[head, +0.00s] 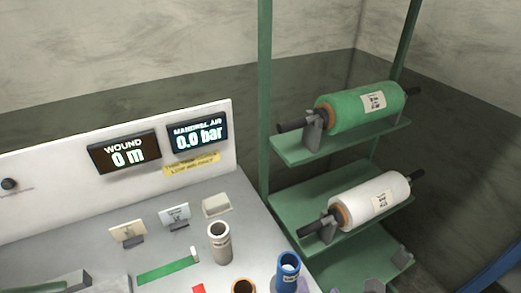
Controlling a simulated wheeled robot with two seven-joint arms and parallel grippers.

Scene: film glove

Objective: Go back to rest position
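Neither of my grippers shows in the head view. A green film roll (362,107) lies on a dark mandrel on the upper shelf (290,153) of a green rack. A white film roll (372,203) lies on another dark mandrel on the shelf (283,210) below. The lowest visible shelf (350,262) shows grey bracket-like shapes (402,257) and no roll.
A grey bench (105,262) holds a beige tube (220,243), a blue tube (287,272), small cards (127,231) and a green strip (163,270). Its back panel (55,162) has displays reading "WOUND 0 m" (125,152) and "MANDREL AIR 0.0 bar" (198,135). A rack post (264,90) stands beside it.

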